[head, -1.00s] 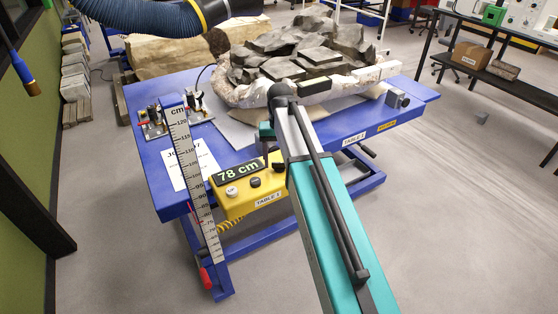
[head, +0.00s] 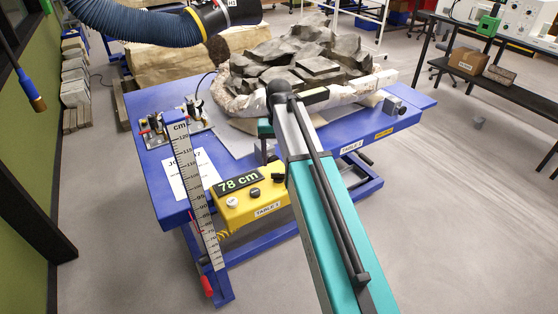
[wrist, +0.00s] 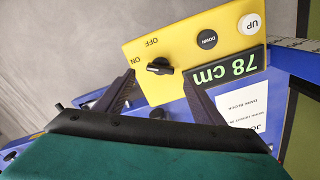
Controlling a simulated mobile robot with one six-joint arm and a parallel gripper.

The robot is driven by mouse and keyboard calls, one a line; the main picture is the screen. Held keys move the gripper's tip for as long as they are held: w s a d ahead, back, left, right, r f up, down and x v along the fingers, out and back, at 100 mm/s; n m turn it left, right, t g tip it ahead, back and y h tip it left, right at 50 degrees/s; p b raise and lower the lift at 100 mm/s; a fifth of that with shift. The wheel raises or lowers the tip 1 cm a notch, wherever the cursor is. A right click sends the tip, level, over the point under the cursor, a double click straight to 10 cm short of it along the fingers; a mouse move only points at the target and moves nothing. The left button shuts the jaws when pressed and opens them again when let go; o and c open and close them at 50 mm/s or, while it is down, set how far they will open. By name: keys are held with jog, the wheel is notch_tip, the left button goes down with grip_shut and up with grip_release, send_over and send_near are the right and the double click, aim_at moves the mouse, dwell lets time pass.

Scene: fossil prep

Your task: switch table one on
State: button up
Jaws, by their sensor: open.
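The yellow control box (head: 232,215) labelled TABLE-1 hangs on the near edge of the blue table (head: 146,101). Its green display (wrist: 228,67) is lit and reads 78 cm. In the wrist view the box has a black rotary knob (wrist: 161,66) beside the words ON and OFF, a black DOWN button (wrist: 207,40) and a white UP button (wrist: 251,24). The knob's small white mark faces roughly the ON side. My gripper (wrist: 159,80) is open, its fingertips on either side of the knob in the picture. I cannot tell whether they touch it. My arm hides part of the box in the head view.
A height scale (head: 196,195) stands at the table's left corner, beside a paper sheet (head: 190,172). Clamps (head: 165,127) and a jacketed rock block (head: 300,55) lie on the table. A blue hose (head: 135,27) hangs above. The floor at right is clear.

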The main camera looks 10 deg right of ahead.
aim_at(279, 173)
notch_tip(279, 173, up, 8)
jog(key=p, duration=0.4)
jog(key=shift+f, duration=0.15)
dwell(0.7)
